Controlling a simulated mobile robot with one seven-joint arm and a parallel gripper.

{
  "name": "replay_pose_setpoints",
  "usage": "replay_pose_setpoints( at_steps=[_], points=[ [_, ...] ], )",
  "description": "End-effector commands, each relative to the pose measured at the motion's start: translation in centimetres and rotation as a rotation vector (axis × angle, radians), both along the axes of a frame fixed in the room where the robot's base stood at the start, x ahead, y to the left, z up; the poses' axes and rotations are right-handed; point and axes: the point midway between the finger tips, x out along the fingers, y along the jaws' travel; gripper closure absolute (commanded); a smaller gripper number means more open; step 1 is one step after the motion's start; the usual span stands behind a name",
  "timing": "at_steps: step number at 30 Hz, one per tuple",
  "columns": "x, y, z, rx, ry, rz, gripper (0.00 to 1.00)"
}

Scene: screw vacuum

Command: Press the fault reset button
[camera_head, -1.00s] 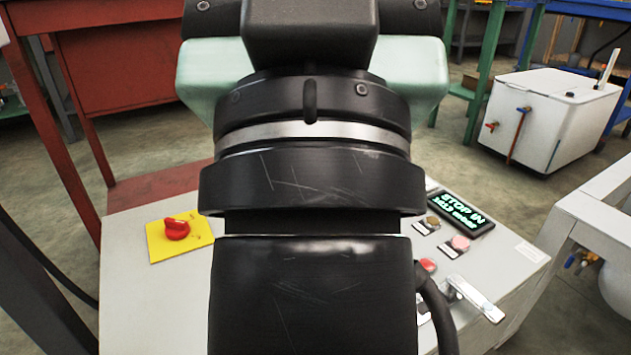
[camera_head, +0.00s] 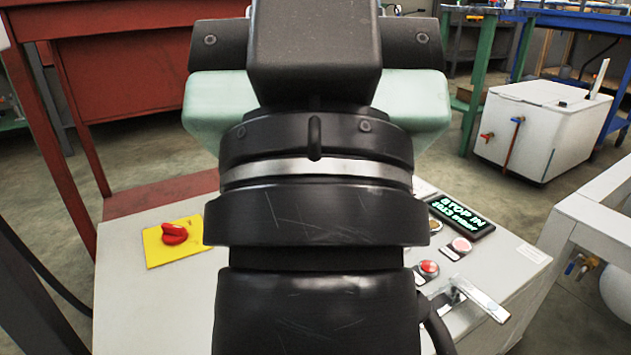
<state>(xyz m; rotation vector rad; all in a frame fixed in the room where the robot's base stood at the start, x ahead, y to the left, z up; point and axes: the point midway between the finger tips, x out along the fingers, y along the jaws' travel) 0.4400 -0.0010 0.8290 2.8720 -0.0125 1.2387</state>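A grey control panel (camera_head: 150,300) fills the lower middle. On its right side are a red button (camera_head: 428,268), a pinkish-red button (camera_head: 461,245) and an amber button (camera_head: 434,225) partly behind my arm. Their labels are too small to read, so I cannot tell which is the fault reset button. A red rotary knob (camera_head: 174,233) sits on a yellow plate (camera_head: 155,252) at left. My black and mint arm covers the panel's middle. My gripper is not in view.
A metal lever handle (camera_head: 482,300) stands up from the panel near the red button. A white box (camera_head: 545,125) with taps stands at the back right. A red bench (camera_head: 140,65) stands at the back left. Grey floor lies open between them.

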Motion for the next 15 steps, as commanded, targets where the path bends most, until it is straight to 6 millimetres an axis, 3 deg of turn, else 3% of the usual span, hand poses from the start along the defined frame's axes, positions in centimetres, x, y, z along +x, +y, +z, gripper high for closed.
replay_pose_setpoints(
  at_steps=[1, 3, 15],
  points=[
    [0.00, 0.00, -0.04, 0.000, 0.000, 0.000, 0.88],
    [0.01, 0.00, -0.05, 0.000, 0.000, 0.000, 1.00],
    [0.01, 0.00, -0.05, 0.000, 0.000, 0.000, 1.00]
  ],
)
